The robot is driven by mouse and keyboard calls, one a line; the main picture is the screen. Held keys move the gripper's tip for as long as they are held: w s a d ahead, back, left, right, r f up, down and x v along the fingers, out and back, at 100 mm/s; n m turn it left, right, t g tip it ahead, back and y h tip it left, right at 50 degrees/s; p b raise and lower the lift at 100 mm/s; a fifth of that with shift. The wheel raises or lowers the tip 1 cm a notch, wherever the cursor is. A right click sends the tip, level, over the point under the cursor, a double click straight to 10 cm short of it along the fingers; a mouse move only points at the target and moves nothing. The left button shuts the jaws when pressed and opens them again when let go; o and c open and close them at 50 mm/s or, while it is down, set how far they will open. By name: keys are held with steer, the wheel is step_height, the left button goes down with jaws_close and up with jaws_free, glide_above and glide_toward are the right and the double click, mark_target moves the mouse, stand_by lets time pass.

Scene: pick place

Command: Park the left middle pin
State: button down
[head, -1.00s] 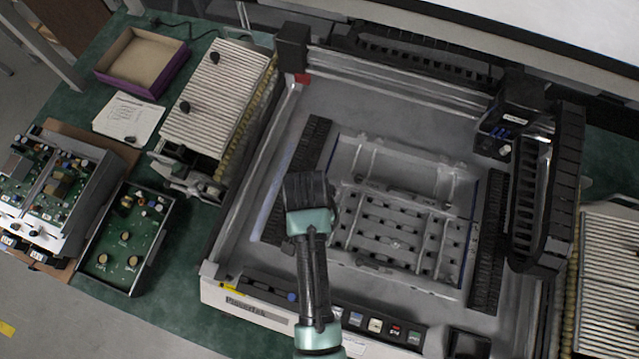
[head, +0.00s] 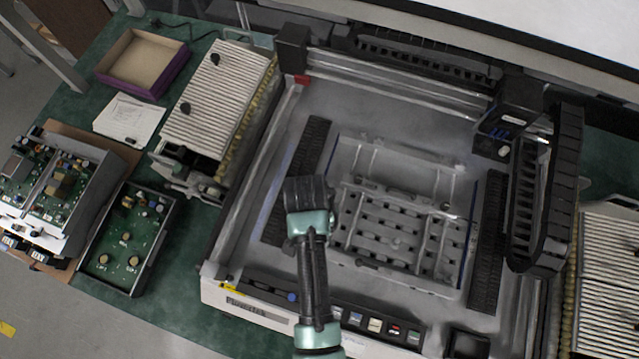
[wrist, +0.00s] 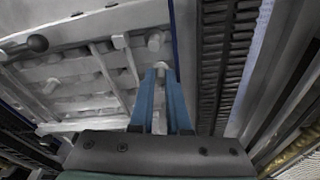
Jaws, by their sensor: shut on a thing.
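The grey slotted fixture (head: 395,262) lies in the machine bed, with several pins and slots; small details are blurred. My gripper (head: 308,193) is above its left side in the head view, and its arm hides part of that edge. In the wrist view, the blue fingers of my gripper (wrist: 161,76) are close together on a small pale pin (wrist: 162,66) at the fixture's edge. The fingers cover most of this pin. Another pale pin (wrist: 155,40) stands just beyond the fingertips. I cannot tell how far the held pin is seated.
A dark ribbed strip (head: 300,180) runs along the left of the fixture, and another (head: 489,240) along the right. A black gantry head (head: 510,115) stands at the back right. A black round knob (wrist: 37,43) shows at left in the wrist view.

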stand_by(0.8)
steer(key=c, duration=0.8)
jaws_free()
steer(key=c, duration=0.4)
steer(key=shift+o, duration=0.2)
steer(key=shift+p, duration=0.3)
steer(key=shift+r+p, duration=3.45)
steer(key=shift+p, duration=0.15)
